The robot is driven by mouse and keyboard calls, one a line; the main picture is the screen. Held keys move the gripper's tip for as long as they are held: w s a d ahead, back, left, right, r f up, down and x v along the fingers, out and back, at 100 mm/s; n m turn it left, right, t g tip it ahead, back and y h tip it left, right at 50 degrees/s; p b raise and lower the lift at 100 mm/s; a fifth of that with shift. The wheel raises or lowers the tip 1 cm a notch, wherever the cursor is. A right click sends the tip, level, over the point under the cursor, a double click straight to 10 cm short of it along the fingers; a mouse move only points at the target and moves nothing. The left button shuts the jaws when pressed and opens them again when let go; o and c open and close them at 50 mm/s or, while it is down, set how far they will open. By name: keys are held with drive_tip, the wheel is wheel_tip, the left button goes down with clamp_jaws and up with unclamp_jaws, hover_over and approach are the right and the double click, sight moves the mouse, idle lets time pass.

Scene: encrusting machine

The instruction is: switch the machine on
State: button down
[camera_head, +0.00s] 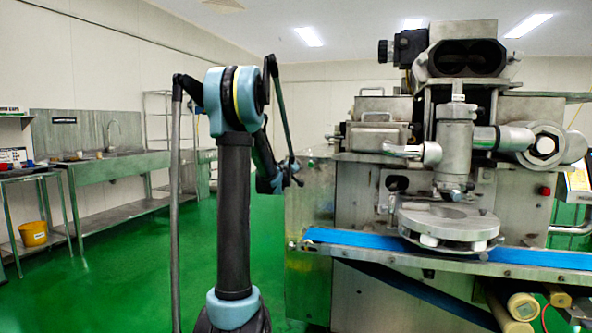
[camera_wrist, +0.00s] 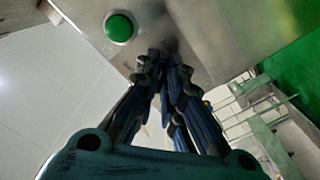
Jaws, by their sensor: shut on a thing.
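The encrusting machine (camera_head: 345,225) stands at the right in the head view, a steel body with a blue belt. In the wrist view its metal panel (camera_wrist: 215,35) fills the top, with a round green button (camera_wrist: 120,27) at the upper left. My gripper (camera_wrist: 165,58) reaches up to this panel, to the lower right of the green button and apart from it. Its fingers are shut on a small dark switch at the panel, mostly hidden by the fingertips. In the head view my arm reaches to the machine's left side, and the fingertips cannot be made out.
A red button (camera_head: 545,190) is on the machine's right front. The blue belt (camera_head: 400,245) and a round steel plate (camera_head: 448,222) stick out in front. A steel sink bench (camera_head: 120,165) and a yellow bucket (camera_head: 33,234) are at the left. The green floor between is clear.

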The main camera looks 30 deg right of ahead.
drive_tip(key=shift+w+a, duration=0.1)
drive_tip(key=c, duration=1.7)
unclamp_jaws()
drive_tip(key=shift+w+f, duration=0.1)
drive_tip(key=shift+f, duration=0.05)
drive_tip(key=v, duration=1.2)
